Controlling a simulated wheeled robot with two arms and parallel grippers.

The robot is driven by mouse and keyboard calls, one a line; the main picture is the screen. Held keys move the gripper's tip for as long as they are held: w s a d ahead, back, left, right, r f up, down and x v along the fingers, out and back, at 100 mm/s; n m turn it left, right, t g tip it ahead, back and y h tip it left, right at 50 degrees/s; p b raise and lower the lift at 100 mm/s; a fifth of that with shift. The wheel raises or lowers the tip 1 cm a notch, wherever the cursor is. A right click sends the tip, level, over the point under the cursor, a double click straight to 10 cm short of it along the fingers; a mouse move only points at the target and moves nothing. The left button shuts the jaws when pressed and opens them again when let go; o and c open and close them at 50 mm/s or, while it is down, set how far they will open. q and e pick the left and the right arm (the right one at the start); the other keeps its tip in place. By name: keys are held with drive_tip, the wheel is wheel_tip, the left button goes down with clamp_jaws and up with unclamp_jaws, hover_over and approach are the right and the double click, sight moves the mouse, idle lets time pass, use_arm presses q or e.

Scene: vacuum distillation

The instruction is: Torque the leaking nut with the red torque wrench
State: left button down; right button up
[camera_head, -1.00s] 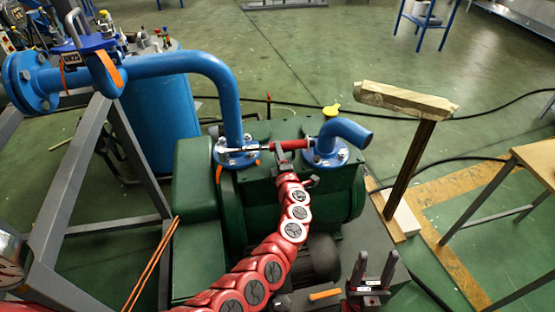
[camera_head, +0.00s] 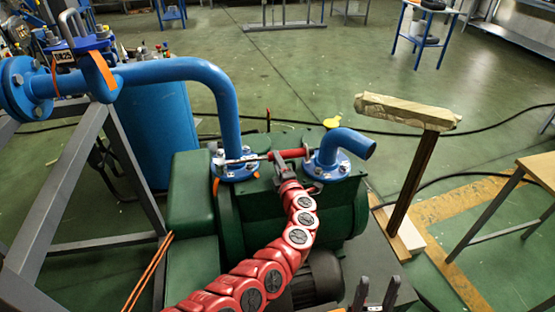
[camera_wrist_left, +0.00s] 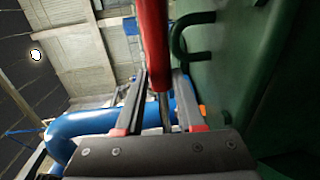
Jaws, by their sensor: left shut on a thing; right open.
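The red torque wrench (camera_head: 292,154) lies roughly level over the green pump. Its thin metal shaft reaches left to the bolted blue flange (camera_head: 236,168) under the large blue pipe. Its red handle ends near the second blue flange (camera_head: 327,168). My left gripper (camera_head: 279,160) is shut on the handle; the left wrist view shows the red handle (camera_wrist_left: 152,40) between its fingers (camera_wrist_left: 160,85). I cannot tell which nut leaks or how the wrench head sits on it. My right gripper (camera_head: 374,292) is open and empty at the bottom edge.
The green pump (camera_head: 195,190) stands below the pipes, with a short blue elbow pipe (camera_head: 347,139) on its right. A grey frame (camera_head: 75,185) and blue tank (camera_head: 155,130) are at left. A wooden-topped post (camera_head: 408,180) and table (camera_head: 540,160) stand at right.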

use_arm(q)
drive_tip(key=shift+s+r+m+h+p, duration=0.35)
drive_tip(key=shift+s+p, duration=0.35)
drive_tip(key=shift+p, duration=0.75)
drive_tip(key=shift+s+r+t+h+p, duration=0.3)
drive_tip(key=shift+h+p, duration=0.15)
drive_tip(key=shift+p, duration=0.25)
drive_tip(key=shift+s+f+m+p, duration=0.1)
drive_tip(key=shift+s+m+p, duration=0.05)
drive_tip(key=shift+m+p, duration=0.15)
drive_tip(key=shift+s+f+h, duration=0.25)
drive_tip(key=shift+f+h, duration=0.05)
drive_tip(key=shift+f+m, duration=0.1)
drive_tip(key=shift+m, duration=0.15)
